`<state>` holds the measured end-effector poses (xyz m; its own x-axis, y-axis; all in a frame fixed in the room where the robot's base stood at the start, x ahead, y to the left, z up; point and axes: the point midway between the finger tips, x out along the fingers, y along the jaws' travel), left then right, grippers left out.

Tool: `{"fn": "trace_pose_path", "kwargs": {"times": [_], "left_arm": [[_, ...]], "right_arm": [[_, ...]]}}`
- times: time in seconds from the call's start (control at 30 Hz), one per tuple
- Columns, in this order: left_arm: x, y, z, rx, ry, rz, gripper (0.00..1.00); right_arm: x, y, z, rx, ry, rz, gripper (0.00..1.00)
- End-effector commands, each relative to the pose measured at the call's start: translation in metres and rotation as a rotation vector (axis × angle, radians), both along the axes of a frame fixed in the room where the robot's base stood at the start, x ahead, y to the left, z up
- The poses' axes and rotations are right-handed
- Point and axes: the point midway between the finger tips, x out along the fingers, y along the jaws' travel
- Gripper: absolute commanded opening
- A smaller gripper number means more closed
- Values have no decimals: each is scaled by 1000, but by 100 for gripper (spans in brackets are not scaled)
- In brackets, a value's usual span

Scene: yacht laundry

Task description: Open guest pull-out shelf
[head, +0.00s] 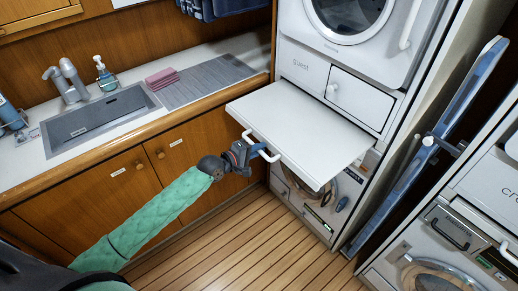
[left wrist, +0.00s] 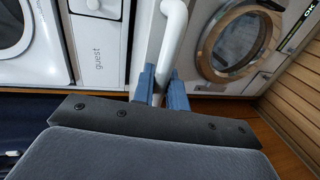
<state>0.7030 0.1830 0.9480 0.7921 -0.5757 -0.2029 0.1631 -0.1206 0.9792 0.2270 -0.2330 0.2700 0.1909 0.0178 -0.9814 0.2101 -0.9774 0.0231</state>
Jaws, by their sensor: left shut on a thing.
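The guest pull-out shelf (head: 300,122) is a flat white board. It sticks out from the middle of the guest machine stack, below the panel marked "guest". Its white bar handle (head: 268,146) is on the front edge. My left gripper (head: 263,151) is at this handle, with its fingers shut on it. In the left wrist view the blue fingers sit on both sides of the white handle (left wrist: 172,32). The shelf's edge shows as a thin strip beside the handle there. My right gripper is in neither view.
A washer (head: 340,195) is below the shelf, partly hidden by it. A dryer (head: 348,25) is above. A blue ironing board (head: 430,145) leans at the right. The sink counter (head: 195,112) is at the left. The plank floor (head: 235,240) in front is clear.

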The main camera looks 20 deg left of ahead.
Motion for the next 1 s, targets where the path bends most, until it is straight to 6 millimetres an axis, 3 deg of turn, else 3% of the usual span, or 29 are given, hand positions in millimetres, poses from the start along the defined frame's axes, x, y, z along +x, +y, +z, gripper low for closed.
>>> {"fn": "trace_pose_path", "kwargs": {"times": [0.03,0.1,0.4,0.57,0.67,1.0], "left_arm": [[0,0,-1,0,2,0,20],[0,0,-1,0,1,0,33],[-1,1,-1,0,0,0,33],[-11,8,-1,0,1,0,33],[-22,16,1,1,1,0,33],[-55,40,10,2,2,0,33]], "right_arm": [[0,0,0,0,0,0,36],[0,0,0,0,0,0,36],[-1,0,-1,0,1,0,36],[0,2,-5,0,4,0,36],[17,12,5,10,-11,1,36],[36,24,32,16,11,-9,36]]}}
